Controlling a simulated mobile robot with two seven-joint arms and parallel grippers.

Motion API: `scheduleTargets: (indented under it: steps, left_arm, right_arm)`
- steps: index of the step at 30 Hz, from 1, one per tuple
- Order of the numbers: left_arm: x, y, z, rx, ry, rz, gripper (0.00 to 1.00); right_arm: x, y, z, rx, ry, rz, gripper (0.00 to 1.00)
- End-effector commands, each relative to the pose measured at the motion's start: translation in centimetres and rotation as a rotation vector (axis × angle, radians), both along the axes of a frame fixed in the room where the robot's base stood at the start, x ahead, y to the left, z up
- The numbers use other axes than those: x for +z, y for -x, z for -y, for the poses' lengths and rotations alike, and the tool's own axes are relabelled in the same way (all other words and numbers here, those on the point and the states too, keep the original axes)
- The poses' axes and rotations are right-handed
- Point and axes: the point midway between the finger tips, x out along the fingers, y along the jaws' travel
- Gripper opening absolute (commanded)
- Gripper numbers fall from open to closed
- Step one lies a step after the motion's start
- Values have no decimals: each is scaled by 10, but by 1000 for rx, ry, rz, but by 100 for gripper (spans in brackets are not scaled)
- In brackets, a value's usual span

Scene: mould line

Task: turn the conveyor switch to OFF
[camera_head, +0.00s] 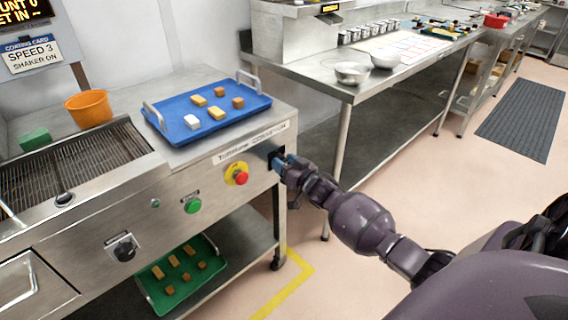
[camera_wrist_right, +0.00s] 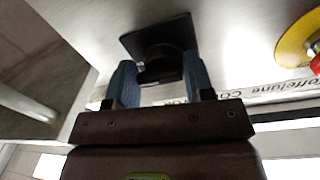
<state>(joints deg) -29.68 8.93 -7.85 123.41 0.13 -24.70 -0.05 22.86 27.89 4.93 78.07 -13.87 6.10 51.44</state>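The conveyor switch (camera_wrist_right: 160,38) is a black square plate with a dark knob on the steel machine front; it shows in the right wrist view. In the head view my right gripper (camera_head: 282,163) is up against the panel at the right end of the machine and hides most of the switch. In the wrist view the two blue fingers of my right gripper (camera_wrist_right: 160,82) stand on either side of the knob. I cannot tell whether they press on it. The knob's setting cannot be read. My left gripper is not in view.
A red emergency button on a yellow disc (camera_head: 237,174) sits just left of the switch, with a green button (camera_head: 193,205) and a black rotary knob (camera_head: 123,248) further left. A blue tray (camera_head: 170,128) with several pieces lies on top.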

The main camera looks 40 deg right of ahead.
Motion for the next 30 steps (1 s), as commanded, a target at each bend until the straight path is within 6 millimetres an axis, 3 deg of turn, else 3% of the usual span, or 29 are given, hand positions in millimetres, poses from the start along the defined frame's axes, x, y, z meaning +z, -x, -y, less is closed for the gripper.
scheduleTargets:
  steps: [14,30]
  left_arm:
    - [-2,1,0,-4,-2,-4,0]
    - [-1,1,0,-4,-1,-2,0]
  right_arm:
    - [-1,0,-7,10,96,10,24]
    - [-3,0,-9,13,566,49,24]
